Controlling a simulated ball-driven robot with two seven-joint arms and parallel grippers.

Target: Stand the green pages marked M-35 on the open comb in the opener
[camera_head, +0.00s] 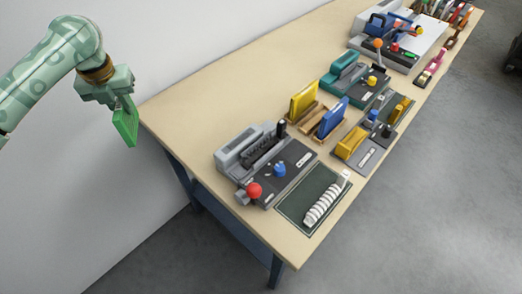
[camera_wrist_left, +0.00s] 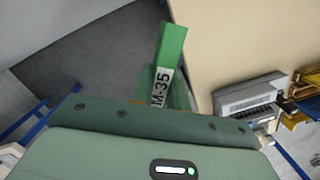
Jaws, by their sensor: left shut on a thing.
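My left gripper (camera_head: 121,99) is shut on the green pages (camera_head: 126,126), which hang below it, tilted, in the air off the table's far left corner. In the left wrist view the green pages (camera_wrist_left: 172,48) carry a white M-35 label. The opener is the grey machine (camera_head: 231,151) at the near end of the table, with a red ball lever (camera_head: 255,190) and a blue knob (camera_head: 280,169). A black toothed comb (camera_head: 264,147) lies along it; I cannot tell how far it is open. The opener also shows in the left wrist view (camera_wrist_left: 245,97). My right gripper is not in view.
A white comb (camera_head: 326,200) lies on a dark green mat (camera_head: 293,205) beside the opener. Yellow pages (camera_head: 303,101) and blue pages (camera_head: 330,120) stand in wooden holders behind it. More machines line the table. The table's left end (camera_head: 190,110) is bare.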

